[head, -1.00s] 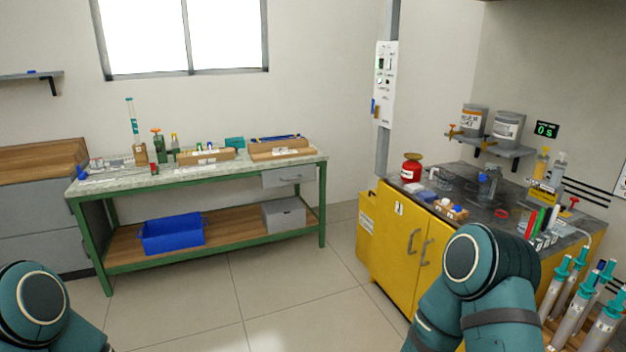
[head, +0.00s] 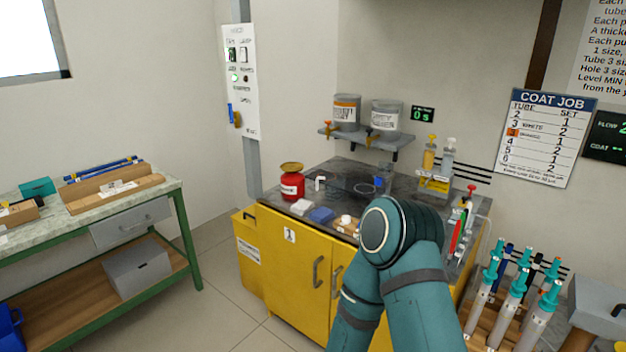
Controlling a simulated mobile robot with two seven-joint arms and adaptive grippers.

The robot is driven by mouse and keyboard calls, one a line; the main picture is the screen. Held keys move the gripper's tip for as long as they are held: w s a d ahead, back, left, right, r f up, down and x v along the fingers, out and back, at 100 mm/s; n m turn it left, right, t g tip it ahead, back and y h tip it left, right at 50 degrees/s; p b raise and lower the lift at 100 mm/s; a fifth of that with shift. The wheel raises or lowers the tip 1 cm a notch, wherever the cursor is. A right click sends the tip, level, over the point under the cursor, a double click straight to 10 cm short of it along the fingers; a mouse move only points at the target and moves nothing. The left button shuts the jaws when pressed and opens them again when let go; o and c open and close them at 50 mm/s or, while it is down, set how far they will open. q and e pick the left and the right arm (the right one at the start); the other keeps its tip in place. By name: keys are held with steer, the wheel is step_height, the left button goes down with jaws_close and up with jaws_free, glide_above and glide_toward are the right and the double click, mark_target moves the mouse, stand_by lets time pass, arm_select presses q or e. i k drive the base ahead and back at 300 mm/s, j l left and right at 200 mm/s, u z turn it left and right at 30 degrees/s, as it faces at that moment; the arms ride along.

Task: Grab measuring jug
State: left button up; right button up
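On the dark top of the yellow cabinet (head: 292,262) there are clear, see-through vessels behind my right arm. One small clear vessel with blue on it (head: 378,182) stands near the back; it may be the measuring jug, but it is too small to be sure. My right arm's teal elbow covers part of the worktop's front. Neither of my grippers shows in the head view, and my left arm is out of view.
Two dispensers (head: 347,112) sit on a wall shelf above. Several large syringes (head: 512,298) stand at the right. Floor (head: 215,290) is clear between the green bench (head: 188,225) and cabinet.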

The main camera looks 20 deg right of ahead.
mark_target(335, 183)
steer(key=i+j+z, duration=0.1)
steer(key=i+z, duration=0.35)
steer(key=i+j+z, duration=0.25)
steer(key=i+z, duration=0.15)
steer(key=i+j+z, duration=0.65)
steer(key=j+z, duration=0.25)
steer(key=l, duration=0.1)
